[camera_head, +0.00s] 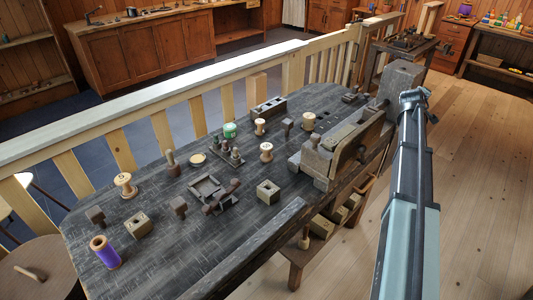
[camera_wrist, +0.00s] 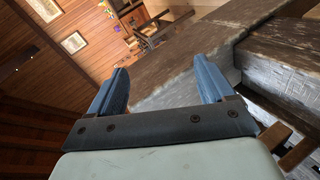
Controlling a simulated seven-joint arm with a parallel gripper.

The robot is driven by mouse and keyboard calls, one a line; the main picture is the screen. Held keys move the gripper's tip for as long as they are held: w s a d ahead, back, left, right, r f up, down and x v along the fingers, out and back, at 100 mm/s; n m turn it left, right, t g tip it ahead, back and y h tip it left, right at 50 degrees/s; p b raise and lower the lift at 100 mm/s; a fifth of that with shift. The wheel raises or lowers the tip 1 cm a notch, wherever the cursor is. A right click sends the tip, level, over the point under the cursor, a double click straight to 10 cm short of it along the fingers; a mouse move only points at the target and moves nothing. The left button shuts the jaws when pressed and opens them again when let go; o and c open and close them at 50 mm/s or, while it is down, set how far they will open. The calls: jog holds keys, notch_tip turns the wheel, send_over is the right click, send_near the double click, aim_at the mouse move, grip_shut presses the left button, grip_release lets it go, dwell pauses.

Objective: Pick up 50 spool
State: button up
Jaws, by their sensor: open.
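Several turned spools stand on the dark workbench (camera_head: 150,230) in the head view; no number 50 can be read on any of them. A purple spool (camera_head: 106,254) is at the near left, with a pale wooden spool (camera_head: 125,185) behind it. A green-wrapped spool (camera_head: 230,131) stands mid-bench. Pale spools stand at the middle (camera_head: 266,152), farther back (camera_head: 259,127) and toward the right (camera_head: 308,121). My gripper (camera_head: 415,96) is beyond the bench's right end, well apart from the spools. In the wrist view its two blue fingers (camera_wrist: 163,78) are spread and empty.
A wooden vise (camera_head: 340,150) stands at the bench's right end, near my arm. Wooden blocks (camera_head: 268,191), a dark square tray (camera_head: 207,188) and upright tools crowd the bench. A pale railing (camera_head: 180,106) runs behind it. Open floor lies to the right.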

jog(key=w+a+r+y, duration=0.1)
jog(key=w+a+r, duration=0.15)
jog(key=a, duration=0.45)
jog(key=n+g+y, duration=0.8)
jog(key=n+g, duration=0.1)
jog(key=g, duration=0.1)
send_over(267, 146)
notch_tip(267, 146, down, 6)
jog(key=f, duration=0.8)
jog(key=shift+s+a, duration=0.1)
jog(key=shift+a, duration=0.2)
jog(key=shift+d+f, duration=0.15)
jog(key=shift+f, duration=1.2)
jog(key=shift+d+f, duration=0.1)
jog(key=shift+f, duration=1.25)
jog(key=shift+c, duration=0.5)
jog(key=c, duration=1)
